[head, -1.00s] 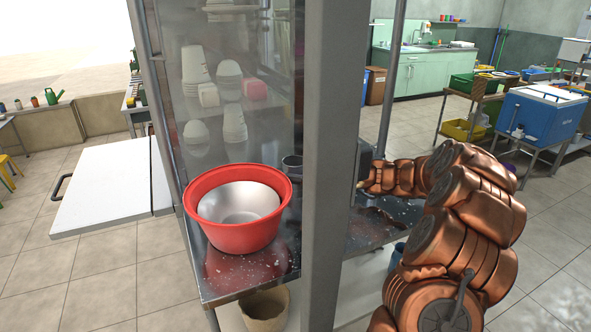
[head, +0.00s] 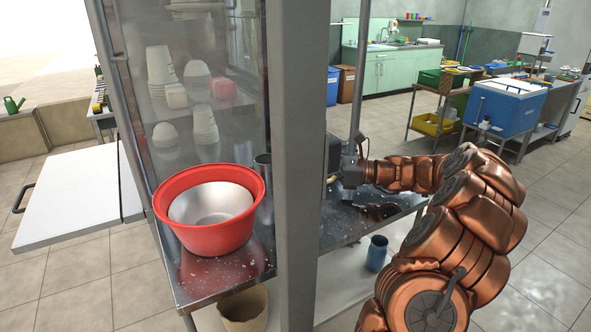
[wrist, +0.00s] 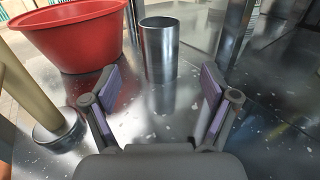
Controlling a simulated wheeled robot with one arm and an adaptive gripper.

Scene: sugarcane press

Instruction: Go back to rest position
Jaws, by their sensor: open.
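My gripper (wrist: 160,88) is open and empty in the wrist view, with its two purple-padded fingers spread apart low over the wet metal counter (wrist: 160,125). A steel cup (wrist: 159,50) stands upright beyond the fingertips, apart from them. In the head view my copper arm reaches left from the right side, and its wrist end is near the counter behind the grey post (head: 298,150). The fingers are hard to make out there. The steel cup also shows beside the red basin (head: 225,240) in the head view (head: 263,170).
A metal bowl (head: 212,205) sits in the red basin. A beige rod (wrist: 25,90) stands close left of my gripper. Stacked white cups (head: 160,65) show at the glass panel. A blue cup (head: 377,253) stands on the lower shelf. Floor at right is open.

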